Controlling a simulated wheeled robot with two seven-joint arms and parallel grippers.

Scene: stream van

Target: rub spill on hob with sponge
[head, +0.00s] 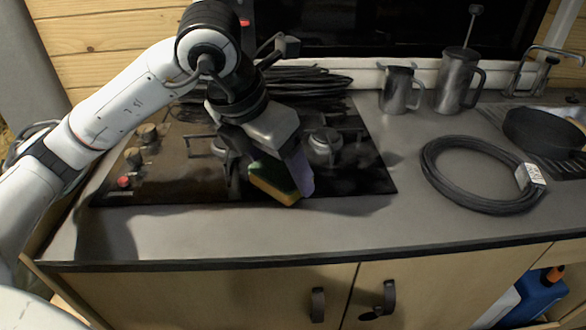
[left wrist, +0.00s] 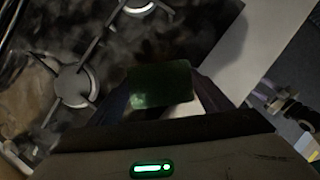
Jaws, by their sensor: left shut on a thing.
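A green and yellow sponge (head: 272,183) is held at the front of the black hob (head: 222,188), near the hob's front right part. My left gripper (head: 285,176) is shut on the sponge and points down at the hob. In the left wrist view the sponge's dark green face (left wrist: 160,86) shows between the two fingers (left wrist: 163,95). The hob (left wrist: 120,45) lies beyond it with its burners. Dark smudges show on the hob surface there, but I cannot make out the spill for sure. I cannot tell whether the sponge touches the hob. My right gripper is not in view.
A coil of black cable (head: 484,205) lies on the grey counter (head: 300,230) right of the hob. Another dark cable bundle (head: 310,82) lies behind it. Two metal jugs (head: 398,90) and (head: 457,80) stand at the back, beside a sink with a black pan (head: 541,132).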

